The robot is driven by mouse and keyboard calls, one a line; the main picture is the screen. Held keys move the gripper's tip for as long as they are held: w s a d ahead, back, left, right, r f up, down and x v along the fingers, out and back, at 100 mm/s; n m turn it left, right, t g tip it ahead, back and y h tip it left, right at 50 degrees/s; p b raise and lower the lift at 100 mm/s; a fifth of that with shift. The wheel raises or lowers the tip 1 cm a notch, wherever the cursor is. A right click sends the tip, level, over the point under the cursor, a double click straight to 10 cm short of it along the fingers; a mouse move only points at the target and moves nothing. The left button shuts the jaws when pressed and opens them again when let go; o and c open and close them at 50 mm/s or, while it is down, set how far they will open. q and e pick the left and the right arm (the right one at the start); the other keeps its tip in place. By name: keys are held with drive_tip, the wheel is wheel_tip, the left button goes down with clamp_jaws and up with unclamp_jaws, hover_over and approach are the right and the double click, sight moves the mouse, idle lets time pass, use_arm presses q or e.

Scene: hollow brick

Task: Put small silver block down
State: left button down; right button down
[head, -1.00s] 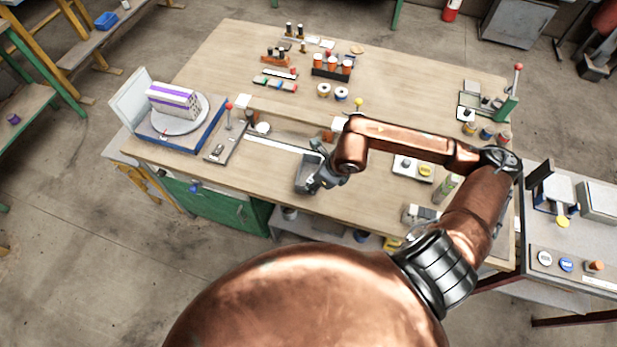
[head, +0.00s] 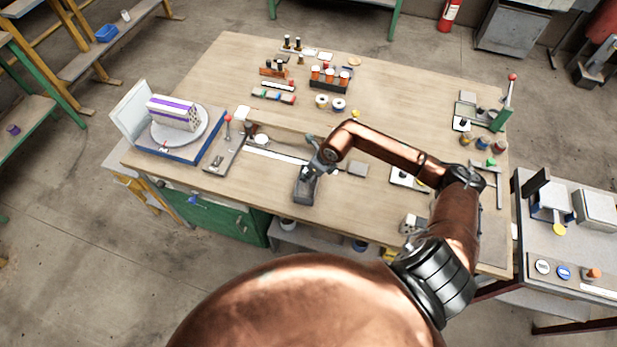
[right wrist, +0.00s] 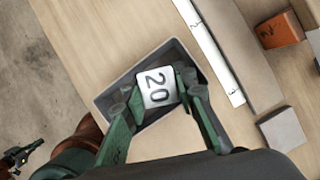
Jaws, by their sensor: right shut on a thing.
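The small silver block (right wrist: 155,87) shows a pale face marked "20" in the right wrist view. My right gripper (right wrist: 158,88) is shut on it, with a green-and-dark finger on each side. The block is over or inside a grey open tray (right wrist: 148,61); I cannot tell whether it touches the tray floor. In the head view the right gripper (head: 312,172) points down at the far part of the same tray (head: 304,196), near the table's front edge. The block is hidden there by the gripper.
A white scale strip (head: 275,154) lies behind the tray. A grey block (head: 358,169) lies to its right. A turntable (head: 180,130) with a hollow brick (head: 173,112) stands at the left. The wooden table (head: 410,85) has clear room at the back right.

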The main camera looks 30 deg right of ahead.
drive_tip(key=shift+w+f, duration=0.2)
drive_tip(key=shift+f, duration=1.55)
drive_tip(key=c, duration=1.8)
unclamp_jaws()
drive_tip(key=shift+f, duration=0.1)
drive_tip(key=shift+c, duration=0.2)
drive_tip(key=v, duration=1.2)
drive_tip(key=shift+d, duration=0.1)
